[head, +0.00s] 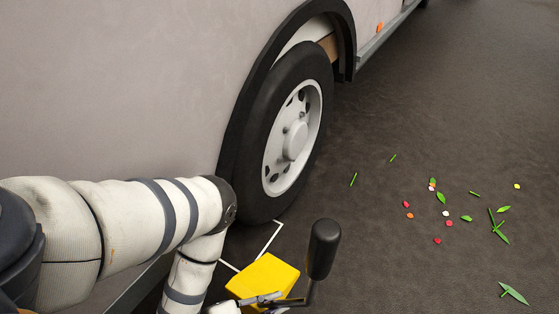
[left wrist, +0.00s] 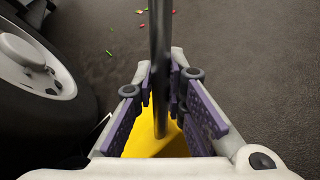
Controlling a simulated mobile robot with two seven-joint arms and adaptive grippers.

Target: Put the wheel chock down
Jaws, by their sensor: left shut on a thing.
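The yellow wheel chock (head: 268,275) is at the bottom of the head view, in front of the vehicle's wheel (head: 291,138). A dark handle with a black grip (head: 323,248) rises beside it. My left gripper (head: 272,301) is at the chock's near side, partly cut off by the lower edge. In the left wrist view the gripper (left wrist: 161,88) is shut on the dark handle rod (left wrist: 160,45), with the yellow chock (left wrist: 150,145) below the fingers. I cannot tell whether the chock touches the ground. My right gripper is not in view.
White lines (head: 268,240) mark the dark ground between wheel and chock. The vehicle's pale side (head: 130,90) fills the left. Scattered leaves, stems and petals (head: 441,197) lie on the ground at right.

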